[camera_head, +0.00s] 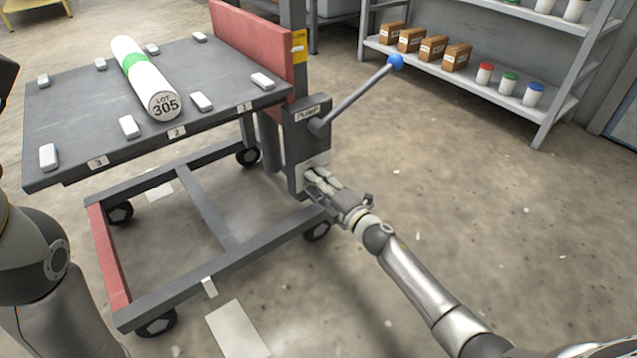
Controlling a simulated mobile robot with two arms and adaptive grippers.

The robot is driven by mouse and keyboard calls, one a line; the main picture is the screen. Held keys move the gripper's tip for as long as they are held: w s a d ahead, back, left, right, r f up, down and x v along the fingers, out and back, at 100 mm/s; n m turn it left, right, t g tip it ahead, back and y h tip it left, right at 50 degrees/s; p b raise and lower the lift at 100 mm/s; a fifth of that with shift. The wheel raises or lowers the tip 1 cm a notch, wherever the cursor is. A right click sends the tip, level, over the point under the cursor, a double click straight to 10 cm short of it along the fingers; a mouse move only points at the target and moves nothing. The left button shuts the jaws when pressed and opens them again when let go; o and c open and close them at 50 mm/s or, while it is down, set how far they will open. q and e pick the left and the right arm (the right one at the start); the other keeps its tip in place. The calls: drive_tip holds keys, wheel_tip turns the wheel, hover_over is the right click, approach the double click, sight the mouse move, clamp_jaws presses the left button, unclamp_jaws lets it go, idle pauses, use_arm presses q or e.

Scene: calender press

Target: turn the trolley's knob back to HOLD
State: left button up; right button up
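The trolley (222,237) stands at the left, with a dark table top and a grey pump box (305,136) on its right side, marked PUMP. A pale plate (318,160) is low on the box's front. My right gripper (313,177) is at this plate, its fingers pointing at the box. The knob and any HOLD mark are hidden behind the fingers or too small to make out. I cannot tell whether the fingers are closed around the knob. Part of my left arm shows at the left edge; its gripper is out of view.
A pump lever (360,95) with a blue ball end slants up to the right from the box. A white roll (146,80) marked LOT 305 lies on the table top between white blocks. A shelf (480,83) with boxes and jars stands behind. The floor at right is clear.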

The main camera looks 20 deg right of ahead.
drive_tip(key=o, duration=0.3)
drive_tip(key=v, duration=1.2)
idle(0.4)
